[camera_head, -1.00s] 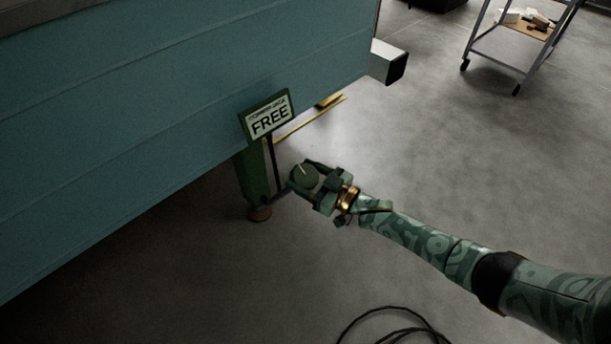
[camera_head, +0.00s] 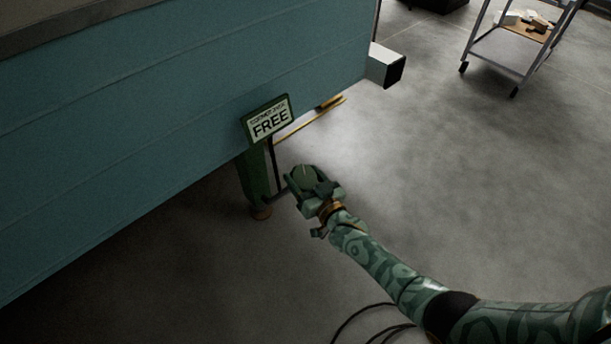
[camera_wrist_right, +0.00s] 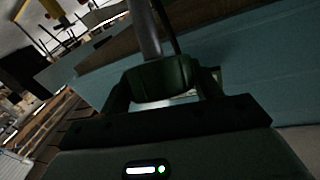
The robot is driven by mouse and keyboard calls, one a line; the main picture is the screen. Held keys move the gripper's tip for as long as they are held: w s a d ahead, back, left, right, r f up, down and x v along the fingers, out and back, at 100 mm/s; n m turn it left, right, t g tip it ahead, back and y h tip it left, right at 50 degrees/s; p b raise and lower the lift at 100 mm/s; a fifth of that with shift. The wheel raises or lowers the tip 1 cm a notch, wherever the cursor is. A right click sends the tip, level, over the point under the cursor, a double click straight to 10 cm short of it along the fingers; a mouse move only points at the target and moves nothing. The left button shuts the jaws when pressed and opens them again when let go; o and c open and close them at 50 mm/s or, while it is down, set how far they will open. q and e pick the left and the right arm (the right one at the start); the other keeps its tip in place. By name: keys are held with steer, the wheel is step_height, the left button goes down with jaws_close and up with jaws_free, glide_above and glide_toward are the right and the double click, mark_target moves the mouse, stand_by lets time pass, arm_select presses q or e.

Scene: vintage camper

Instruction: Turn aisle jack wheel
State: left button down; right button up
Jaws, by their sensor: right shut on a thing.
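The jack wheel (camera_head: 303,176) is a small round green knob beside the green jack leg (camera_head: 254,178) at the camper's lower corner. My right gripper (camera_head: 306,180) is shut on the wheel, with a finger on either side of it. In the right wrist view the wheel (camera_wrist_right: 160,80) sits between the two dark fingers, with a grey shaft (camera_wrist_right: 146,30) rising behind it. A sign (camera_head: 269,121) above the leg reads "FREE"; its smaller top line is too blurred to read surely. My left gripper is not in view.
The teal camper body (camera_head: 170,110) fills the left, with a square beam end (camera_head: 386,66) jutting from its corner. A wheeled cart (camera_head: 505,55) stands at the upper right. A dark cable (camera_head: 352,318) lies on the floor at the bottom.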

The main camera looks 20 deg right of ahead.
steer(key=shift+a+m+h, duration=0.1)
steer(key=shift+m+h, duration=1.4)
steer(key=shift+h, duration=0.1)
steer(key=shift+m+h+p, duration=0.3)
steer(key=shift+m+h, duration=0.1)
steer(key=shift+m, duration=0.1)
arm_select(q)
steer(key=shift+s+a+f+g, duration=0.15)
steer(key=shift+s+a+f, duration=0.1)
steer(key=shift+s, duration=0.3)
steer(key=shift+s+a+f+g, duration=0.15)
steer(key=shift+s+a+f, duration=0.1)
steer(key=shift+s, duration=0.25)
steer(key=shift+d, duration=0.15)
arm_select(e)
steer(key=o, duration=0.9)
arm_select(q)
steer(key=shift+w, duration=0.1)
arm_select(e)
steer(key=shift+o, duration=0.2)
